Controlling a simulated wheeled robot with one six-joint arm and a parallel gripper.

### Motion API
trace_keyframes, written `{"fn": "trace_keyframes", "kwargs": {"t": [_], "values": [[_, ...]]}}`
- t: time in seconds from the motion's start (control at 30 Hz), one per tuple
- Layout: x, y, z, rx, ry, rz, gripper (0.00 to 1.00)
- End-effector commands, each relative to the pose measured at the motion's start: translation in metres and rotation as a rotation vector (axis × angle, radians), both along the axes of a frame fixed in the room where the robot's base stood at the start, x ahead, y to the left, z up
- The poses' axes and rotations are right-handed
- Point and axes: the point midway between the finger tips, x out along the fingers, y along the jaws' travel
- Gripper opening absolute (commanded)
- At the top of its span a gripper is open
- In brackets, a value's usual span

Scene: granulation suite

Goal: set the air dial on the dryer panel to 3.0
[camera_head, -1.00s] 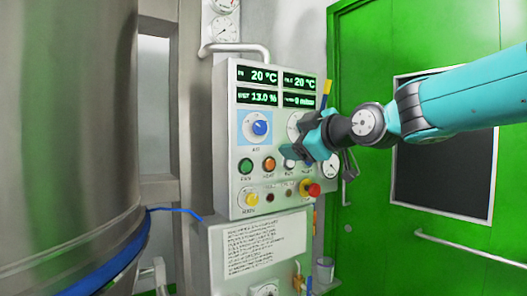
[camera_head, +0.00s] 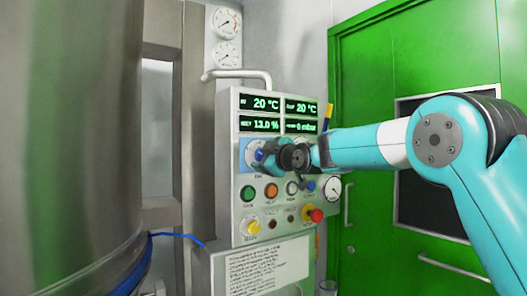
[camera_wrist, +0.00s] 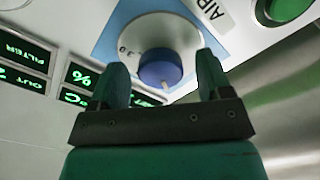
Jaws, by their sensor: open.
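The air dial (camera_wrist: 160,68) is a blue knob on a pale round plate with a blue backing, under the AIR label in the wrist view. A "3.0" mark shows on its scale. My gripper (camera_wrist: 163,80) is open, with one finger on each side of the knob in the picture; I cannot tell whether either finger touches it. In the head view my gripper (camera_head: 270,157) is at the dial, at the upper left of the dryer panel (camera_head: 238,200), and hides much of the knob. The dial's blue backing (camera_head: 247,153) still shows at its left.
Below the dial are a green button (camera_head: 248,193), an orange button (camera_head: 271,190) and a red-yellow emergency stop (camera_head: 315,215). Green displays (camera_head: 260,103) sit above. A pipe handle (camera_head: 237,75) tops the panel. A steel vessel (camera_head: 80,150) stands left.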

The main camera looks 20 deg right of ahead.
Motion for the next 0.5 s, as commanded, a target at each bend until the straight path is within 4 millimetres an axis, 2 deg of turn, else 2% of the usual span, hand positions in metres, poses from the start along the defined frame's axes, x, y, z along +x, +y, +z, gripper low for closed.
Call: {"fn": "trace_keyframes", "kwargs": {"t": [0.1, 0.4, 0.43, 0.5], "values": [[0.0084, 0.0028, 0.0004, 0.000, 0.001, -0.001, 0.72], [0.0104, 0.0032, -0.0006, 0.001, 0.001, -0.001, 0.72], [0.0104, 0.0033, -0.0006, 0.001, 0.001, -0.001, 0.69], [0.0103, 0.0032, -0.0005, 0.001, 0.001, -0.001, 0.53]]}}
